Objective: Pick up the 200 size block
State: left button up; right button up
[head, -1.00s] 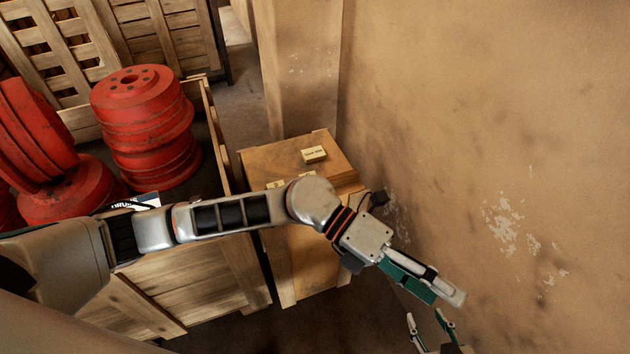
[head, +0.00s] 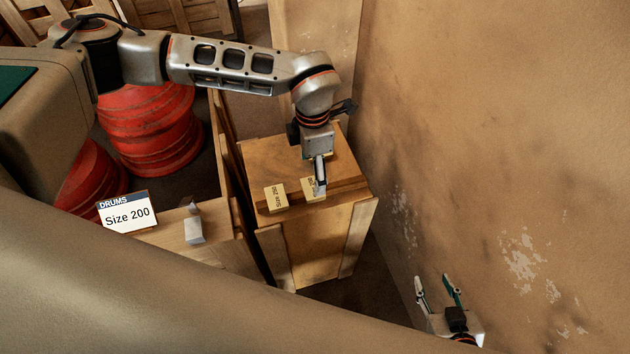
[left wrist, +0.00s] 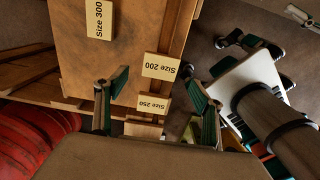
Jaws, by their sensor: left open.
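The size 200 block (head: 308,193), a small pale yellow block, sits on the wooden crate top, partly hidden by my left gripper (head: 319,175). It shows clearly in the left wrist view (left wrist: 161,66), labelled "Size 200". My left gripper is open, its fingers pointing down over the block; in the left wrist view the block appears beyond and between the fingertips (left wrist: 158,82). I cannot tell whether they touch. The size 250 block (head: 274,198) is beside it. The size 300 block (left wrist: 99,19) shows farther off in the left wrist view. My right gripper (head: 434,278) is open and empty.
A drum bin (head: 222,155) with red drums (head: 150,130) stands left of the crate (head: 310,245). A sign (head: 127,212) reads "DRUMS Size 200". A plaster wall (head: 500,130) rises close on the right.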

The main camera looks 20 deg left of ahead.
aim_at(313, 187)
pick_arm(q)
jog(key=shift+s+f, duration=0.1)
jog(key=shift+f, duration=0.4)
jog(key=shift+s+f, duration=0.1)
jog(key=shift+f, duration=0.25)
notch_tip(313, 187, down, 4)
jog(key=shift+r+p, duration=0.25)
jog(key=shift+p, duration=0.25)
jog(key=shift+f, duration=0.5)
jog(key=c, duration=1)
jog(key=shift+c, duration=0.5)
pick_arm(e)
jog(key=shift+r, duration=0.5)
